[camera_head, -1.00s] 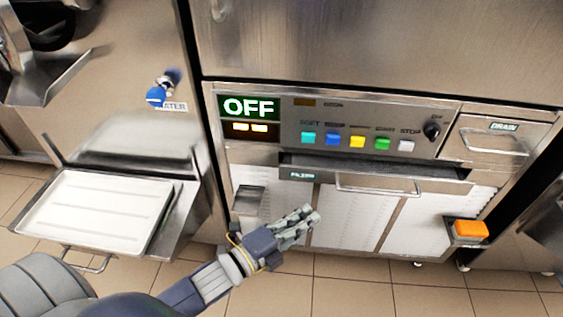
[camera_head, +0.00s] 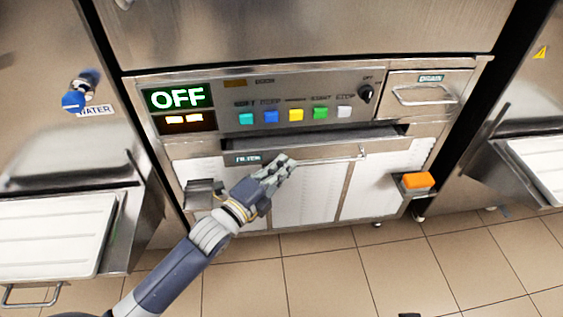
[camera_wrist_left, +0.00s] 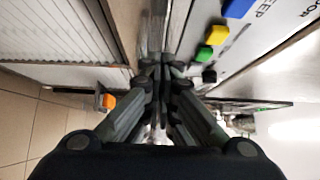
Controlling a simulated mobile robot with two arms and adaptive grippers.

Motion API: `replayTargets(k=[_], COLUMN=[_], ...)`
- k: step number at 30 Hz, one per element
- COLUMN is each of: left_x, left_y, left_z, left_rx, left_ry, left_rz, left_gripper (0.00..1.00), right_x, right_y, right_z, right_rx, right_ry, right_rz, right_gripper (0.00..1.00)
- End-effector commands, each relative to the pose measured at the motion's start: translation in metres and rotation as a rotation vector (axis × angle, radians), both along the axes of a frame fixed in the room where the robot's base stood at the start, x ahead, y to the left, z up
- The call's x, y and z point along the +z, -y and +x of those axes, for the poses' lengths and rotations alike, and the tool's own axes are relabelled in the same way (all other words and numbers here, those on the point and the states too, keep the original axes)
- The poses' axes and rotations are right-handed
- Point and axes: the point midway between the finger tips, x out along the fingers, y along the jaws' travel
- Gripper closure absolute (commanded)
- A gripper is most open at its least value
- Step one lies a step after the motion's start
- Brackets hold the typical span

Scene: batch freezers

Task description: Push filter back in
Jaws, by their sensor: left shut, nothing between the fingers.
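The filter drawer (camera_head: 384,146), labelled as a filter and fitted with a long bar handle, sticks out from the machine front below the row of coloured buttons. A dark gap shows along its top. My left gripper (camera_head: 287,163) is shut and empty, in front of the drawer's left-middle part by the left end of its handle. I cannot tell whether it touches the drawer. In the left wrist view the shut fingers (camera_wrist_left: 160,75) point at the machine front and hide much of the drawer. My right gripper is in neither current view.
The control panel (camera_head: 310,103) with its buttons and knob is just above the drawer. The drain drawer (camera_head: 425,92) is at right. A small holder (camera_head: 199,194) and an orange block (camera_head: 418,180) protrude low on the machine. A white tray (camera_head: 50,235) stands at left.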

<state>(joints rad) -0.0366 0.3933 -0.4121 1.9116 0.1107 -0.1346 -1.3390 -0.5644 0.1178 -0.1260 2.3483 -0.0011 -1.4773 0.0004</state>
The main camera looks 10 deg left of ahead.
Motion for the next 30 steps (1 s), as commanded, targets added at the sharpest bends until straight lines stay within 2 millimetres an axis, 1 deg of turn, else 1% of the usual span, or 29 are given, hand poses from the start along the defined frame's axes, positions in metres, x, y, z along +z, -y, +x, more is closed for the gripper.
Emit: replayTargets(k=[3,6,18,21,24,27,30], left_x=[-0.001,0.0,0.0,0.0,0.001,0.001,0.0], left_y=[-0.003,-0.005,-0.006,-0.007,-0.01,-0.013,-0.014], left_z=[0.011,0.015,0.017,0.022,0.032,0.041,0.043], left_rx=[-0.001,-0.002,-0.001,-0.001,-0.001,-0.001,-0.001], left_ry=[0.0,0.0,0.0,0.0,0.0,0.001,0.001], left_rz=[0.001,0.001,0.0,0.001,0.001,0.003,0.0], left_gripper=[1.0,1.0,1.0,1.0,1.0,1.0,1.0], right_x=[0.007,0.011,0.013,0.013,0.011,0.005,-0.002], right_y=[0.0,0.001,0.001,0.001,0.001,0.001,0.001], right_z=[-0.002,-0.004,-0.002,-0.002,-0.001,0.0,0.0], right_rx=[0.0,-0.001,-0.001,-0.001,0.0,0.0,-0.001], right_ry=[0.005,0.004,0.005,0.006,0.005,0.001,-0.007], right_rz=[0.0,0.0,0.0,0.0,0.0,-0.001,-0.003], right_gripper=[0.83,0.83,0.83,0.83,0.83,0.83,0.83])
